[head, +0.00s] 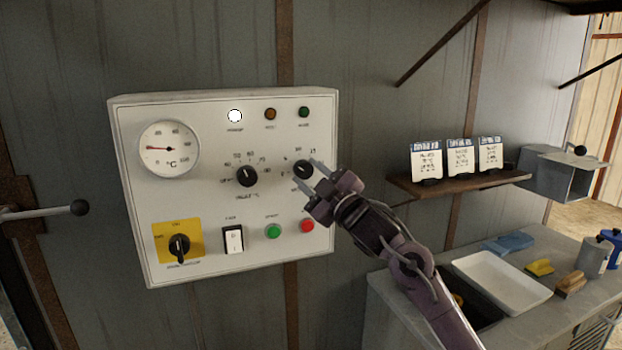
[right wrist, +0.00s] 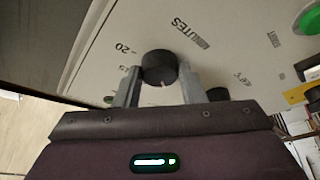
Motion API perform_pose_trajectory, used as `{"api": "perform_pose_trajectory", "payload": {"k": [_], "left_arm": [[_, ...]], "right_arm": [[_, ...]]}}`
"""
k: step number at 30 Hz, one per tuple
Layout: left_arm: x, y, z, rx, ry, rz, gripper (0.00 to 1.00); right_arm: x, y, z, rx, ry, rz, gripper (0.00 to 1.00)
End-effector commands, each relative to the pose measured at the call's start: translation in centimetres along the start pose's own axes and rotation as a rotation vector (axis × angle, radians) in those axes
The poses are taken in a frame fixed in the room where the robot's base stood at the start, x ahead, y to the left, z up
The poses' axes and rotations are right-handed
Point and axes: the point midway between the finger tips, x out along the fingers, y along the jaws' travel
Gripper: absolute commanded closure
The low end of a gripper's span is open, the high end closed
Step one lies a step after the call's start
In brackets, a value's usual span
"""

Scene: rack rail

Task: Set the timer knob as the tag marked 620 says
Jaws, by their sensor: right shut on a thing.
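The timer knob (head: 303,168) is a black round knob at the right of the white control panel (head: 200,105), with numbers around it. My right gripper (head: 311,177) is shut on it. In the right wrist view, the black timer knob (right wrist: 160,66) sits between the two fingers, with a light pointer mark on its lower edge. "MINUTES" and "20" are printed near it. Three white tags, left (head: 426,161), middle (head: 460,157) and right (head: 490,154), stand on a small shelf; their print is too small to read. My left gripper is out of view.
The panel also has a round gauge (head: 169,149), a middle black knob (head: 247,176), a yellow-backed rotary switch (head: 179,246), a rocker switch (head: 232,239), a green button (head: 273,231) and a red button (head: 307,226). A counter with a white tray (head: 502,278) is lower right.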

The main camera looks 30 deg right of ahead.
Motion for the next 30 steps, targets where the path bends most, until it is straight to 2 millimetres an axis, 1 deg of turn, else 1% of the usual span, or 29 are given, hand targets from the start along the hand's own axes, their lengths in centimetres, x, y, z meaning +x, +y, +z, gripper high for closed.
{"api": "perform_pose_trajectory", "payload": {"k": [10, 11, 15, 16, 25, 28, 30], "left_arm": [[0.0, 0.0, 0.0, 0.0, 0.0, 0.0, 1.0], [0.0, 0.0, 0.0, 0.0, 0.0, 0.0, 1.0], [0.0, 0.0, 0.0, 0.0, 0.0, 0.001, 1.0], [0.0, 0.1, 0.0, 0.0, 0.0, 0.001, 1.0], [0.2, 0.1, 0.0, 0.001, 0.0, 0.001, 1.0], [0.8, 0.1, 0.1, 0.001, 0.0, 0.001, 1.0], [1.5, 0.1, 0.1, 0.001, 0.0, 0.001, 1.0]], "right_arm": [[0.0, -0.1, 0.0, 0.003, -0.001, 0.0, 0.86], [0.0, -0.1, 0.0, 0.003, -0.001, 0.0, 0.62], [0.0, 0.0, 0.0, 0.002, -0.001, 0.0, 0.44], [0.0, 0.0, 0.0, 0.002, -0.001, 0.0, 0.42], [-0.2, -0.1, 0.1, 0.001, -0.001, 0.001, 0.42], [-1.3, -0.3, 0.3, 0.0, -0.002, 0.0, 0.42], [-2.5, -0.4, 0.4, 0.0, -0.002, -0.001, 0.42]]}}
